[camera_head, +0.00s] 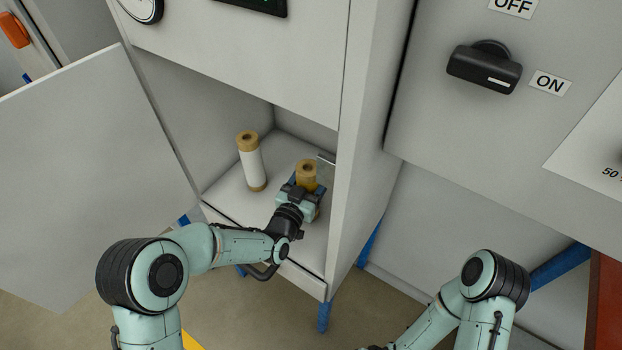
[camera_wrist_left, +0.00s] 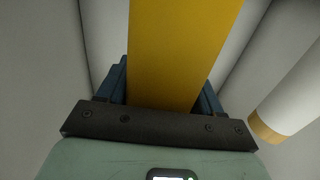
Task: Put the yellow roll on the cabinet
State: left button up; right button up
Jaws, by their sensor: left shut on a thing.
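The yellow roll (camera_head: 306,172) is upright inside the open cabinet, over the right part of its floor (camera_head: 228,203). My left gripper (camera_head: 304,189) reaches in from the front and is shut on the yellow roll. In the left wrist view the roll (camera_wrist_left: 178,55) fills the space between the dark blue fingers. The gripper hides most of the roll's lower part, so I cannot tell whether its base touches the cabinet floor. My right arm is low at the right in the head view, outside the cabinet; its gripper is not in view.
A white roll with tan ends (camera_head: 251,165) stands in the cabinet, left of the yellow roll; it also shows in the wrist view (camera_wrist_left: 290,95). The cabinet door (camera_head: 85,170) is open at the left. The right side wall (camera_head: 355,160) is close to my gripper.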

pick_arm(q)
jog(key=o, duration=1.3)
jog(key=shift+f, duration=0.1)
jog(key=shift+o, duration=0.2)
jog(key=v, duration=1.2)
